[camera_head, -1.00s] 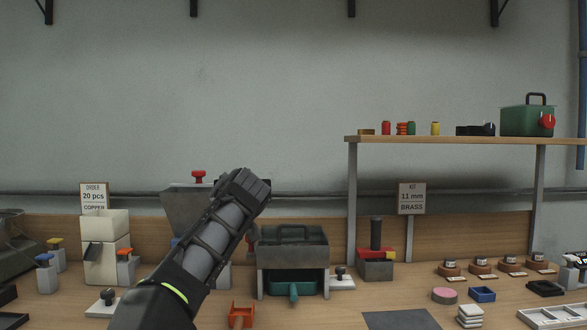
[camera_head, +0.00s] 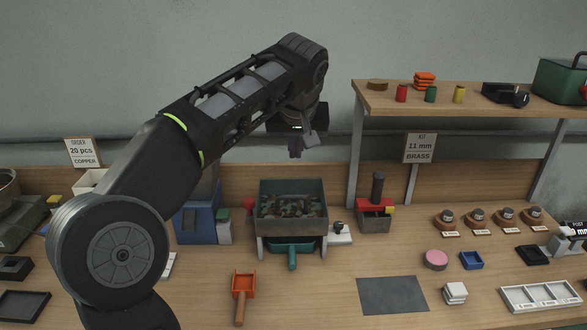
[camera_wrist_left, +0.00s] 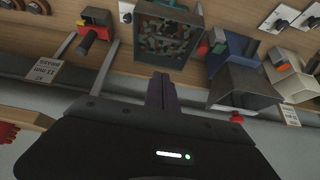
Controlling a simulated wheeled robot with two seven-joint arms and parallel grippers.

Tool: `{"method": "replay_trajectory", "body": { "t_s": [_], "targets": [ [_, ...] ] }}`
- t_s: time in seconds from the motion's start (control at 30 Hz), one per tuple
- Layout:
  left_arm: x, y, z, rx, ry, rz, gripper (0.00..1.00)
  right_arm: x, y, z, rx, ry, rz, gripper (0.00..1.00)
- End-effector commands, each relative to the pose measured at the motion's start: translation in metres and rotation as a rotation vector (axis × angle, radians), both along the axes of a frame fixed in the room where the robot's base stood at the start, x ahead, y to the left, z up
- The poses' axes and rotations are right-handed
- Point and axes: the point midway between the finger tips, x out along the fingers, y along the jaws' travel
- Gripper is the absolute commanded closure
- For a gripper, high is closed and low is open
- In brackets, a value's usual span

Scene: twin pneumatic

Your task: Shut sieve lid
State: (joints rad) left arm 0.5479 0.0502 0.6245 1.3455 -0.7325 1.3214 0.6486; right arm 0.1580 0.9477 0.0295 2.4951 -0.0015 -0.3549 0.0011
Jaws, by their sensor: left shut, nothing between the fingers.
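The sieve (camera_head: 263,224) is a grey box on legs at the middle of the bench. Its top shows open, with mixed green and brown pieces (camera_head: 290,205) inside. I cannot make out the lid for certain. A teal tray (camera_head: 292,244) with a handle sits under the sieve. My left gripper (camera_head: 296,152) points down, shut and empty, above and toward the back of the sieve, apart from it. In the left wrist view, my shut fingers (camera_wrist_left: 161,92) lie just below the sieve (camera_wrist_left: 168,70) in the picture. My right gripper is out of view.
A blue machine (camera_head: 195,222) stands left of the sieve, a red-and-grey press (camera_head: 374,215) right of it. The wooden shelf (camera_head: 450,98) is at the right back. An orange scoop (camera_head: 243,285) and dark mat (camera_head: 392,295) lie in front, with bare bench between.

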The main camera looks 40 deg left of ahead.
Motion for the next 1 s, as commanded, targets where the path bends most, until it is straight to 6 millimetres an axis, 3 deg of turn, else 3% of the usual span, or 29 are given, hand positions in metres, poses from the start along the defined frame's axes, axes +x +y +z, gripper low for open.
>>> {"method": "replay_trajectory", "body": {
  "t_s": [0.57,0.77,1.0],
  "targets": [
    [0.001,0.004,-0.008,0.000,0.014,0.004,1.00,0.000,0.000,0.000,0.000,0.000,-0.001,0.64],
    [0.011,0.014,-0.032,0.001,0.016,0.007,1.00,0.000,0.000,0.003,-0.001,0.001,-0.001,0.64],
    [0.031,0.030,-0.073,-0.002,0.016,0.005,1.00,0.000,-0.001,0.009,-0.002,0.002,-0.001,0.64]
  ]
}}
